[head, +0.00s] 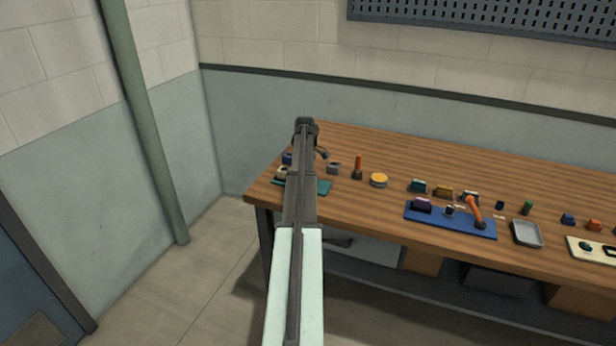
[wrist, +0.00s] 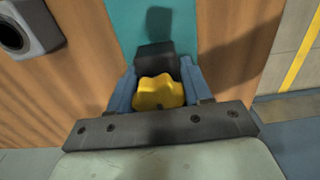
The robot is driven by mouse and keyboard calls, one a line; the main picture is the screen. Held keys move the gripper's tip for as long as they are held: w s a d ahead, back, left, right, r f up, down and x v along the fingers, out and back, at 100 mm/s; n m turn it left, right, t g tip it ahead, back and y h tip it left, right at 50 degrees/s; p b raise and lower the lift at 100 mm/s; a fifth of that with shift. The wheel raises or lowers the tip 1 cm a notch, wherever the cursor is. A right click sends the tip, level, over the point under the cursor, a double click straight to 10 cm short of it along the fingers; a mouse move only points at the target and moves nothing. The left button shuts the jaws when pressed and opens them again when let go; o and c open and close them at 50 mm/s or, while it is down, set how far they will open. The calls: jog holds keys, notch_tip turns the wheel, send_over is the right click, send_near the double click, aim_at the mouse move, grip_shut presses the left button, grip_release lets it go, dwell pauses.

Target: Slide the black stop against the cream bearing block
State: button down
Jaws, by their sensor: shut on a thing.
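In the wrist view, the black stop (wrist: 156,55) is a dark block on a teal board (wrist: 188,12), with a yellow lobed knob (wrist: 158,93) on its near side. My gripper (wrist: 158,76) has its two blue fingers on either side of the knob and block, shut on the stop. In the head view, a small cream piece (head: 281,174), perhaps the cream bearing block, shows just left of my arm at the teal board (head: 320,187). My arm hides the fingers and the stop there. I cannot make out the cream block or its gap to the stop in the wrist view.
A grey block with a dark round hole (wrist: 28,22) stands on the wood beside the board. To the right are an orange-handled tool (head: 358,166), a yellow-topped round piece (head: 379,180), a blue board (head: 450,222) with parts, and a grey tray (head: 526,233). The table's left edge is close.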

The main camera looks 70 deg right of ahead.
jog(key=w, duration=0.3)
jog(key=shift+w, duration=0.2)
jog(key=c, duration=0.6)
grip_release()
notch_tip(320, 180, up, 14)
jog(key=shift+f, duration=0.1)
dwell(0.4)
